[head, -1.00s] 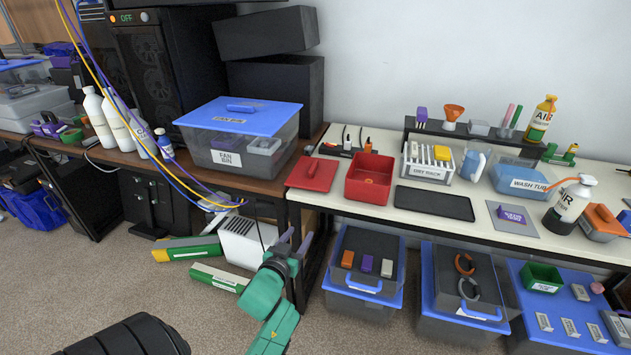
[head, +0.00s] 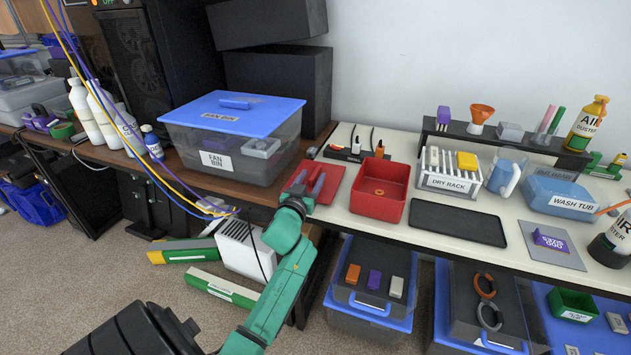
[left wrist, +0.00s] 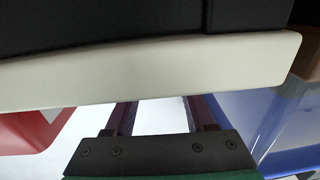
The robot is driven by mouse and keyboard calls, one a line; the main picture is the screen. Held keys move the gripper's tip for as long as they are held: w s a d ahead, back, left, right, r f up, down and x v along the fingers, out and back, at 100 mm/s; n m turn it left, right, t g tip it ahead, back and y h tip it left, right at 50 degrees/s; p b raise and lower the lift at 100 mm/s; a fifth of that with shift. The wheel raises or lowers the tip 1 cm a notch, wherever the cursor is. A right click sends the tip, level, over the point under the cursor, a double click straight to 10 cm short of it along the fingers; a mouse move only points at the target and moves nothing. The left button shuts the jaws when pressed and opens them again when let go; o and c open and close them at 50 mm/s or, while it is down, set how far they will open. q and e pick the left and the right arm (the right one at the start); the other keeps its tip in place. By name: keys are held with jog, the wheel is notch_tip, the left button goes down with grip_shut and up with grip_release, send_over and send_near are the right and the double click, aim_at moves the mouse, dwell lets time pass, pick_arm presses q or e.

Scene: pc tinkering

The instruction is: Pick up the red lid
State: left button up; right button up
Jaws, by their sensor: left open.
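The red lid (head: 333,178) lies flat at the left end of the white table, left of the red bin (head: 378,189). My left gripper (head: 309,181) is open and empty in front of and over the lid in the head view, hiding part of it. I cannot tell whether it touches the lid. In the left wrist view the two fingers (left wrist: 161,117) are spread apart, with a pale beam across in front and a red surface (left wrist: 28,130) at the left edge. My right gripper is out of view.
The clear fan bin (head: 237,140) with a blue lid stands left of the red lid. The drying rack (head: 450,172) and a black mat (head: 457,219) are to the right. Blue-lidded boxes (head: 372,303) sit below the table edge.

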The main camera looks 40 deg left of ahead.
aim_at(315, 171)
pick_arm(q)
jog(key=x, duration=0.3)
jog(key=shift+w, duration=0.15)
jog(key=shift+w+a, duration=0.15)
jog(key=shift+w, duration=0.1)
jog(key=shift+s, duration=0.1)
grip_shut()
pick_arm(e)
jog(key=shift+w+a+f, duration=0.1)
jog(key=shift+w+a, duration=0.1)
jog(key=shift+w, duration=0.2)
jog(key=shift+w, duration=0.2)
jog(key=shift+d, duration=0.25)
